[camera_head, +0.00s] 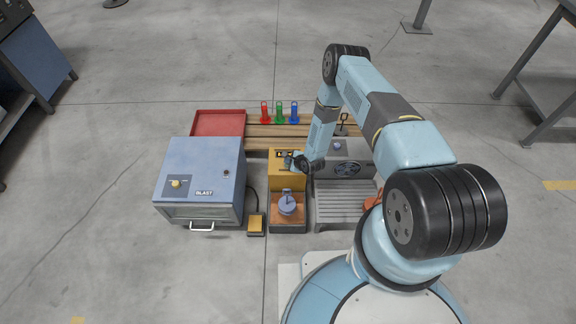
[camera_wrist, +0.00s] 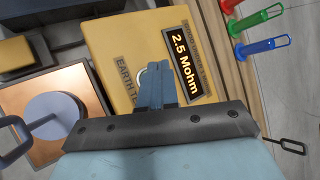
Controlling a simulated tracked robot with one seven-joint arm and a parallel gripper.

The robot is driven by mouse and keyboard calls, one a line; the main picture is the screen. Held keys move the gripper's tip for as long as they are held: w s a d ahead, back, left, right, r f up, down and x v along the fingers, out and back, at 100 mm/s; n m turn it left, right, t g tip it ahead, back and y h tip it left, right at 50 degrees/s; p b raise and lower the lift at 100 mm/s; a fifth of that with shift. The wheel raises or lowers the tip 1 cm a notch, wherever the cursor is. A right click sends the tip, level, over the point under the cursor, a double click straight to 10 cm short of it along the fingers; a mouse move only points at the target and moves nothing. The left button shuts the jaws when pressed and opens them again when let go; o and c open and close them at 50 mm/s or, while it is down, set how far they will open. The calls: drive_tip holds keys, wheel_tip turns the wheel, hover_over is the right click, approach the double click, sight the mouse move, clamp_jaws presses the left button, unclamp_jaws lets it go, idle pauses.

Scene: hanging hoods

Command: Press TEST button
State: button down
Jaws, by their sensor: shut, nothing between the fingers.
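In the head view my gripper (camera_head: 290,162) is at the box's face.
A copper plate (camera_wrist: 35,135) with a grey-blue round object (camera_wrist: 55,112) lies in front of the box. A blue blast cabinet (camera_head: 200,165) stands left, a grey slatted unit (camera_head: 345,205) right.

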drive_tip(key=shift+r, duration=2.5)
